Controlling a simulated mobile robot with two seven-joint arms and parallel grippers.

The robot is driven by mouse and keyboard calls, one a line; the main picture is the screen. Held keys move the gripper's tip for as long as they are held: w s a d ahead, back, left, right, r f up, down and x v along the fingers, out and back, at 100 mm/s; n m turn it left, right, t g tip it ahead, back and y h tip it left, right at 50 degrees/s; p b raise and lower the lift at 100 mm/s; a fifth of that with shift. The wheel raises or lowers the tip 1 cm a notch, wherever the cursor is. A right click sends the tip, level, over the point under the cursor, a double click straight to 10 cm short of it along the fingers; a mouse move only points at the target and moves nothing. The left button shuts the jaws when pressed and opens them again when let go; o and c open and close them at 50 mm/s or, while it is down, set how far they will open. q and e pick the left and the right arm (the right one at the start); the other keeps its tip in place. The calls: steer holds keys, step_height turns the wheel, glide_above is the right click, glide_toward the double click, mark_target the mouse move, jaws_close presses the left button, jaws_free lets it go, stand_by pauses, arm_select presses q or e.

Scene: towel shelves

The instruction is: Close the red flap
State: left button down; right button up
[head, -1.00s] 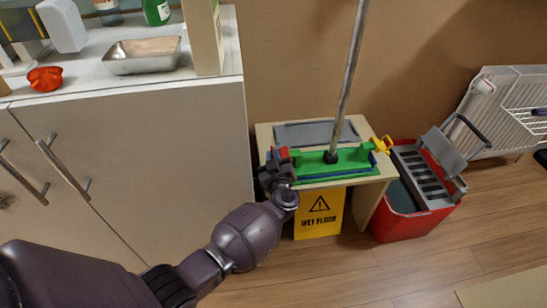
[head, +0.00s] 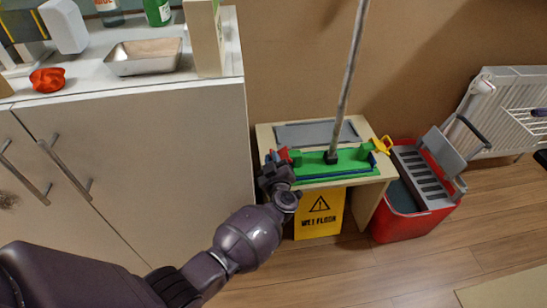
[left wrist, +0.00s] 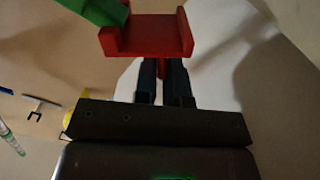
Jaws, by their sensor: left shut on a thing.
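The red flap (head: 285,155) is at the left end of the green mop head (head: 345,161) on a small wooden stand. My left gripper (head: 275,172) is at this left end and partly hides the flap in the head view. In the left wrist view the red flap (left wrist: 147,38) is a U-shaped piece with a green part (left wrist: 92,10) beside it. My left gripper (left wrist: 162,75) is shut on a narrow red part of the flap. How far the flap is tilted is hard to tell. My right gripper is not in view.
A yellow clip (head: 382,145) is at the mop head's right end, and the mop pole (head: 349,75) rises from its middle. A yellow wet floor sign (head: 319,213) stands below. A red bucket (head: 408,226) is at the right, and a white cabinet (head: 170,160) at the left.

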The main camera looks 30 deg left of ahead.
arm_select(q)
steer(key=f+n, duration=0.2)
steer(key=shift+s+f+n, duration=0.1)
steer(key=shift+s+n, duration=0.1)
steer(key=shift+n, duration=0.2)
steer(key=shift+f+n, duration=0.4)
steer(key=shift+n, duration=0.6)
steer(key=shift+w, duration=0.1)
steer(key=c, duration=1.2)
jaws_free()
steer(key=shift+c, duration=0.2)
steer(key=shift+r, duration=0.1)
steer(key=shift+w, duration=0.1)
steer(key=shift+d, duration=0.1)
